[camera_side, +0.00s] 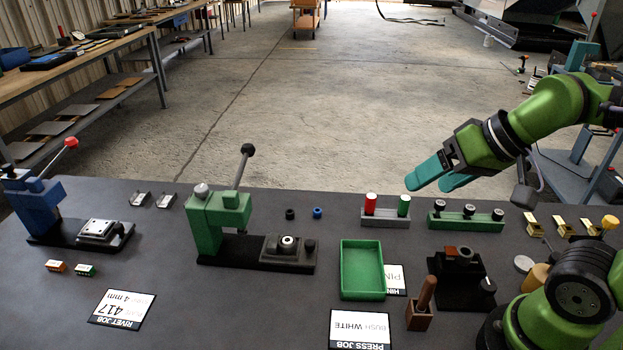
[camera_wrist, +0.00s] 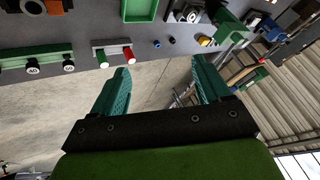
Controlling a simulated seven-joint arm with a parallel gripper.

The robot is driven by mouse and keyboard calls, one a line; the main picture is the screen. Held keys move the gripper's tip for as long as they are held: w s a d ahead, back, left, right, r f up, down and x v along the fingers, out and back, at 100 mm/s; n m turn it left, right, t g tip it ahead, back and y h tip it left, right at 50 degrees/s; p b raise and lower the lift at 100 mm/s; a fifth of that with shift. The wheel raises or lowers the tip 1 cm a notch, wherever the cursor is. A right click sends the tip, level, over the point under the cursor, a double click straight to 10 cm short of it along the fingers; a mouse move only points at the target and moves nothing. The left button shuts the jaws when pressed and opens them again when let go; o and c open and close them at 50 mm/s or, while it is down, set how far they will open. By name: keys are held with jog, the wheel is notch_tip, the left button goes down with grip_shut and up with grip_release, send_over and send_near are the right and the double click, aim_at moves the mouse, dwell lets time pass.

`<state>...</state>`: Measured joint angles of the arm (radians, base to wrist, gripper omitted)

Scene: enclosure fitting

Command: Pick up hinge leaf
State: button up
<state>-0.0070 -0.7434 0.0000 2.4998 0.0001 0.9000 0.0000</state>
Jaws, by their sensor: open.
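My gripper (camera_side: 428,186) has two teal fingers. It is raised over the back edge of the bench at the right, open and empty. In the wrist view the fingers (camera_wrist: 160,70) stand wide apart with floor and nothing else between them. No part is clearly marked as the hinge leaf. Several small brass pieces (camera_side: 563,227) sit in a row at the right end of the bench, right of and below my gripper. Two small silver bracket-like pieces (camera_side: 139,199) (camera_side: 166,200) lie at the back left. I cannot tell which of these is the hinge leaf.
A green press (camera_side: 220,215), a blue press (camera_side: 35,205), a green tray (camera_side: 362,270) and a black fixture (camera_side: 460,280) stand on the bench. A rack with red and green cylinders (camera_side: 385,220) and a green block with black knobs (camera_side: 466,223) stand below my gripper.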

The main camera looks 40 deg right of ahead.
jog(key=w+a+f+n+g, duration=0.2)
jog(key=w+a+n+g, duration=0.1)
jog(key=w+a+n, duration=0.25)
jog(key=n+g+h, duration=0.3)
jog(key=n, duration=2.5)
send_over(280, 236)
jog(key=s+a, duration=0.3)
jog(key=s, duration=0.1)
notch_tip(280, 236, down, 2)
jog(key=f, duration=0.5)
jog(key=w+d+f, duration=0.1)
jog(key=f, duration=1)
jog(key=shift+w+d+f, duration=0.35)
jog(key=shift+w, duration=0.05)
jog(key=shift+c, duration=0.2)
jog(key=c, duration=0.9)
jog(key=shift+r, duration=0.1)
